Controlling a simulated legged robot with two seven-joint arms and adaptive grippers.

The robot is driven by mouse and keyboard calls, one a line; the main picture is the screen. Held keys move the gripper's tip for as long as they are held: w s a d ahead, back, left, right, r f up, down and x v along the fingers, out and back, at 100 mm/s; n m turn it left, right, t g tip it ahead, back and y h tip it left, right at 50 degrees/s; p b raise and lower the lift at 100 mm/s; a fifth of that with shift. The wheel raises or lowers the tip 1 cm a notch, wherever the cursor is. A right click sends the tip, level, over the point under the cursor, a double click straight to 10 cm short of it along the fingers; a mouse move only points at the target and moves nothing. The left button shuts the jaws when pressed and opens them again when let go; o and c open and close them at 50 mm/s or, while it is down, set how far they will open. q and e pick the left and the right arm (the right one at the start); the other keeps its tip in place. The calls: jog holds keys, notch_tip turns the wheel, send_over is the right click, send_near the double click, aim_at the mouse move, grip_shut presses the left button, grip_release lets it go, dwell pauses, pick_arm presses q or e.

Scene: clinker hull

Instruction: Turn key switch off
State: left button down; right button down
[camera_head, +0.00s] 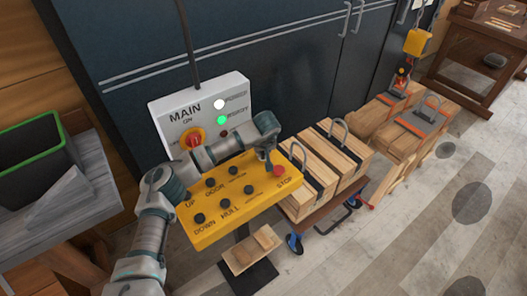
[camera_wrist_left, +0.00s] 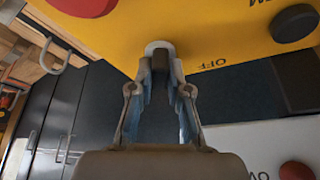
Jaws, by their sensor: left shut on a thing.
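The yellow control panel (camera_head: 240,203) carries several black buttons and a red STOP button (camera_head: 279,171). My left gripper (camera_head: 267,160) is at the panel's upper right, just left of the STOP button. In the left wrist view, the key switch shows as a grey round collar (camera_wrist_left: 159,46) with a dark key (camera_wrist_left: 160,66) at the panel's edge. My left gripper (camera_wrist_left: 160,78) is shut on the dark key, one finger on each side. An "OFF" label (camera_wrist_left: 208,65) shows upside down beside it. In the head view the gripper hides the key. My right gripper is not in view.
Behind the panel stands a white MAIN box (camera_head: 171,112) with a red and yellow rotary switch (camera_head: 193,138), a lit white lamp (camera_head: 219,104) and a lit green lamp (camera_head: 222,120). Wooden crates (camera_head: 326,160) with metal handles stand to the right. Dark cabinets (camera_head: 290,60) line the back.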

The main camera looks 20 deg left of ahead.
pick_arm(q)
jog(key=shift+d, duration=0.1)
jog(key=shift+n, duration=0.4)
jog(key=shift+n+g+y, duration=0.3)
jog(key=shift+n, duration=0.4)
jog(key=n, duration=0.1)
jog(key=n+y+p, duration=0.1)
jog(key=n, duration=0.1)
jog(key=shift+w+d+r+n+g, duration=0.1)
jog(key=shift+w+n+g, duration=0.05)
jog(key=shift+n+g, duration=0.2)
jog(key=n+g, duration=0.1)
jog(key=n, duration=0.2)
jog(key=shift+y+p, duration=0.3)
jog(key=shift+y, duration=0.1)
jog(key=shift+w+n+g, duration=0.1)
jog(key=shift+n+g, duration=0.25)
jog(key=shift+n, duration=1)
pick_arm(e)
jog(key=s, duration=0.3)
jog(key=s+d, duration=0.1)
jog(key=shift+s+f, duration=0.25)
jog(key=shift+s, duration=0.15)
pick_arm(q)
jog(key=shift+g, duration=0.3)
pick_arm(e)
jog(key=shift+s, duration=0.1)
